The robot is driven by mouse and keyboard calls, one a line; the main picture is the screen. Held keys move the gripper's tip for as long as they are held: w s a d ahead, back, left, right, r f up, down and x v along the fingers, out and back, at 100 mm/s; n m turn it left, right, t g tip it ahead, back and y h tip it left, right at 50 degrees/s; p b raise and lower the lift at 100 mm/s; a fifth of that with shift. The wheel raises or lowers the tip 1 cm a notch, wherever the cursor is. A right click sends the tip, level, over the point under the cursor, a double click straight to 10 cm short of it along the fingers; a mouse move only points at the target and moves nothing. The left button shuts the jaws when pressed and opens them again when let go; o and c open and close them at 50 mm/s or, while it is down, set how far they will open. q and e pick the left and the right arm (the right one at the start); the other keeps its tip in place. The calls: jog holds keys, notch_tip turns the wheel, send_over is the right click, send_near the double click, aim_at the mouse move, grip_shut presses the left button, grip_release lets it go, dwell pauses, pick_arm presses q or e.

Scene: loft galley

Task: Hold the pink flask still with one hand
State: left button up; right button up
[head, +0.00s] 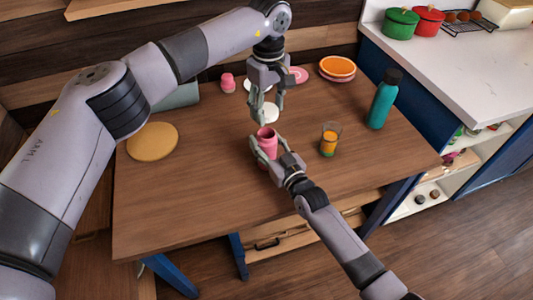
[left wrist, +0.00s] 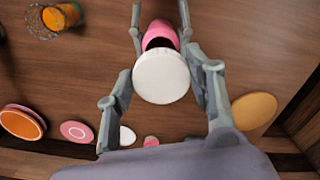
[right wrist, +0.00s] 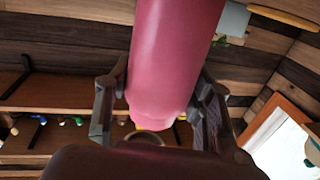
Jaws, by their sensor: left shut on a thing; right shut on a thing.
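The pink flask (head: 268,143) stands upright near the middle of the wooden table, its top open. My right gripper (head: 267,152) is shut around its body from the front. The flask fills the middle of the right wrist view (right wrist: 175,55). My left gripper (head: 268,108) is above and behind the flask, pointing down, shut on a round white lid (head: 270,113). In the left wrist view the lid (left wrist: 161,77) sits between the fingers, and the flask's dark opening (left wrist: 160,42) shows past its edge, so the lid is off the mouth. The flask's base is partly hidden by my right gripper.
A glass of orange drink (head: 329,141) stands right of the flask, with a teal bottle (head: 383,99) beyond it. Orange plates (head: 337,67), a pink plate (head: 298,75) and a small pink cup (head: 228,83) are at the back. A yellow round mat (head: 152,142) lies left. The table's front left is clear.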

aim_at(265, 134)
pick_arm(q)
jog(key=shift+f, duration=2.45)
jog(key=shift+f, duration=0.1)
jog(key=shift+f, duration=0.8)
jog(key=shift+f, duration=0.6)
jog(key=m, duration=0.4)
jog(key=shift+a+m, duration=0.1)
jog(key=shift+m, duration=0.2)
jog(key=m, duration=0.3)
jog(key=shift+a+m, duration=0.1)
jog(key=shift+m, duration=0.2)
jog(key=m, duration=0.3)
jog(key=shift+a+m, duration=0.1)
jog(key=shift+m, duration=0.3)
jog(key=m, duration=0.4)
jog(key=shift+w+a, duration=0.1)
